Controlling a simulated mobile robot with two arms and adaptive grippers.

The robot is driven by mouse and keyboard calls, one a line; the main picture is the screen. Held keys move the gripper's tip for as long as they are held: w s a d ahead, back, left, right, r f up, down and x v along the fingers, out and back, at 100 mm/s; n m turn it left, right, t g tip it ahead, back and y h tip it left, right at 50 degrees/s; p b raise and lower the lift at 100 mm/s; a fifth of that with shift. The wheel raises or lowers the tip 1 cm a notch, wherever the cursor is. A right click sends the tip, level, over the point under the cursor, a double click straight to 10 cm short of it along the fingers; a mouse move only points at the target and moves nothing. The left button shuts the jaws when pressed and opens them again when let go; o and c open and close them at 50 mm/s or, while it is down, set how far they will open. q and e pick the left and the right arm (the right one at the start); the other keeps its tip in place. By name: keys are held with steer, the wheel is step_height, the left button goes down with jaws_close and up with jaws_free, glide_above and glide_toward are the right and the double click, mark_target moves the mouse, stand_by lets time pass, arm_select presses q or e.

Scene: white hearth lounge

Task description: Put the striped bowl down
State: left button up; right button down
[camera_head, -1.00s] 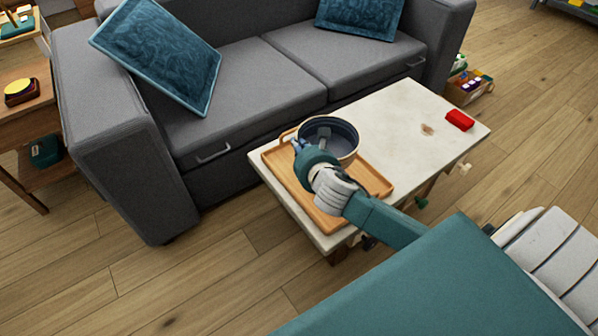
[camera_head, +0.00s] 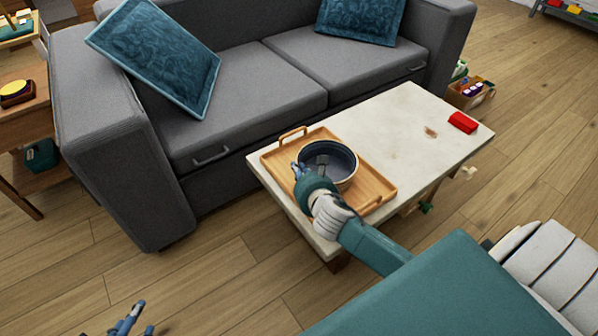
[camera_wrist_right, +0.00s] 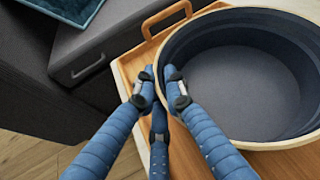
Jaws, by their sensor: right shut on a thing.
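The bowl (camera_head: 345,166), dark inside with a pale rim, is within the outline of the wooden tray (camera_head: 374,191) on the low table. It looks upright and at or very near the tray floor; contact is hidden. Its outer side and stripes are mostly hidden. My right gripper (camera_head: 302,170) is shut on the bowl's near-left wall. In the right wrist view its blue fingers (camera_wrist_right: 160,88) meet the bowl's rim (camera_wrist_right: 290,140), with the tray (camera_wrist_right: 128,70) below. My left gripper (camera_head: 128,322) shows only partly at the bottom left, away from the table; its opening is unclear.
A grey sofa (camera_head: 250,95) stands close behind the table. A wooden side table (camera_head: 25,120) stands at the left.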

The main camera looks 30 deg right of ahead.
arm_select(q)
steer(key=shift+w+d+r, duration=0.1)
steer(key=shift+w+r, duration=0.1)
steer(key=shift+w, duration=0.1)
arm_select(e)
steer(key=shift+r, duration=0.1)
steer(key=c, duration=1.8)
jaws_free()
steer(key=shift+f, duration=0.2)
